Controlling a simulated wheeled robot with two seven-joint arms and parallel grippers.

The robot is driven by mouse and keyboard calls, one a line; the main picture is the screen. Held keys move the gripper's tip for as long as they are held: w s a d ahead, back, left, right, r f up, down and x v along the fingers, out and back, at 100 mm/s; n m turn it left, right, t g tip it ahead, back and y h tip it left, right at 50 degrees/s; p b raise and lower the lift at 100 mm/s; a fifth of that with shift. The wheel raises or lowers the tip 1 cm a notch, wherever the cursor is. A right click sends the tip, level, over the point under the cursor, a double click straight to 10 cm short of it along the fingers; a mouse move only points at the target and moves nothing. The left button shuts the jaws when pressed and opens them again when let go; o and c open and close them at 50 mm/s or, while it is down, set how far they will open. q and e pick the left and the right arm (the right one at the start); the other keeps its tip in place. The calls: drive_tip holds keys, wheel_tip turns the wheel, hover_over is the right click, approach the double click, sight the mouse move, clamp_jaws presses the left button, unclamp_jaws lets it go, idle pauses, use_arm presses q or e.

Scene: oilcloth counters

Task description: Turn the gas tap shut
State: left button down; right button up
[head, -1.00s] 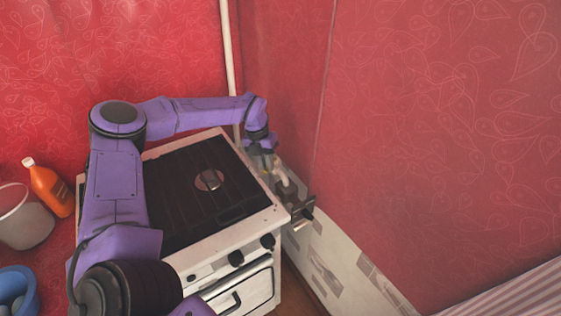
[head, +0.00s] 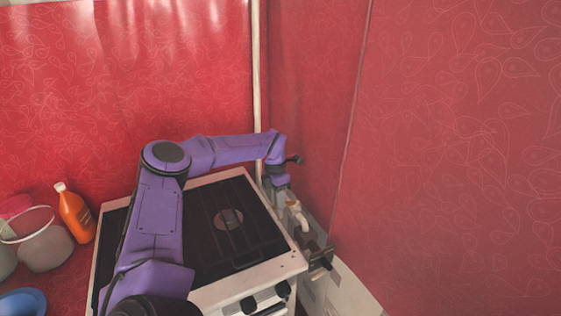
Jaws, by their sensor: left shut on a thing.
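My left gripper (head: 290,201) reaches over the stove from the left and points down in the narrow space between the stove and the right wall. It is shut at a small pale curved part, which looks like the gas tap (head: 297,215). The tap is small and partly hidden by the gripper, so how far it is turned cannot be told.
The stove (head: 284,268) with its dark top stands under my left arm. A dark fitting (head: 320,261) juts out by its front right corner. A pale pipe (head: 256,70) runs up the corner. An orange bottle (head: 75,214) and a bucket (head: 45,247) stand at left.

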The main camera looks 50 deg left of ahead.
use_arm(q)
drive_tip(key=shift+r, duration=0.1)
idle(0.3)
drive_tip(key=c, duration=1.1)
unclamp_jaws()
wheel_tip(320, 180, up, 10)
drive_tip(key=a+b, duration=0.1)
drive_tip(key=a, duration=0.1)
drive_tip(key=shift+w+b, duration=0.3)
drive_tip(key=shift+b, duration=0.05)
drive_tip(key=shift+r, duration=0.1)
